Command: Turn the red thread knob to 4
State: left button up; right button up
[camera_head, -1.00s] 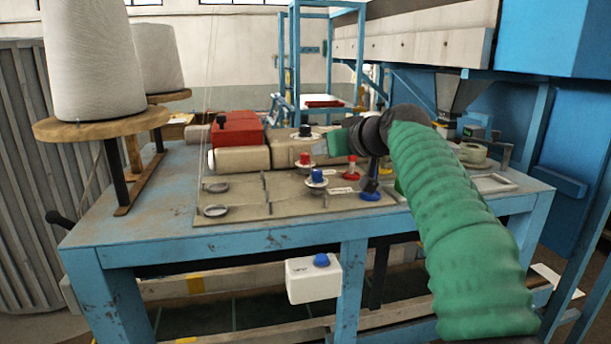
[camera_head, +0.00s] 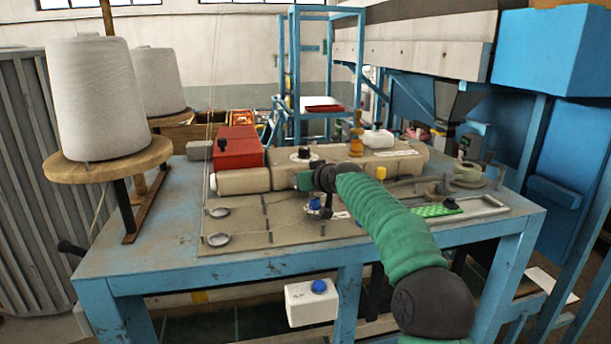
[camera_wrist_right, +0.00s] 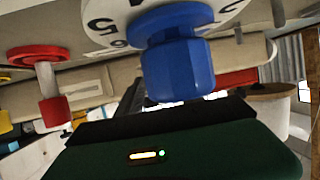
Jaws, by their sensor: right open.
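The red thread knob on its white dial cannot be seen in the head view now; my right arm and gripper cover that spot. My right gripper (camera_head: 303,181) is over the panel (camera_head: 250,222) on the blue table. A blue knob (camera_head: 314,204) on a white dial shows just below it. In the right wrist view the blue knob (camera_wrist_right: 178,68) is close in front of my right gripper (camera_wrist_right: 150,112), its dial showing a 5. A red-capped post with a red ring (camera_wrist_right: 52,108) stands to the left there. The jaws are open; fingertips are not clear. My left gripper is out of view.
A red box (camera_head: 238,146) and beige cylinders stand behind the panel. A black knob (camera_head: 304,155) is behind my gripper. Large thread cones (camera_head: 98,100) stand at left. A white box with a blue button (camera_head: 312,302) hangs below the table front.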

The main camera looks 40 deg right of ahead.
grip_shut()
dwell(0.3)
jog(key=shift+a+m+h, duration=0.1)
jog(key=shift+m+h, duration=0.2)
jog(key=shift+m+g+h+p, duration=0.4)
jog(key=shift+m+h, duration=0.2)
grip_release()
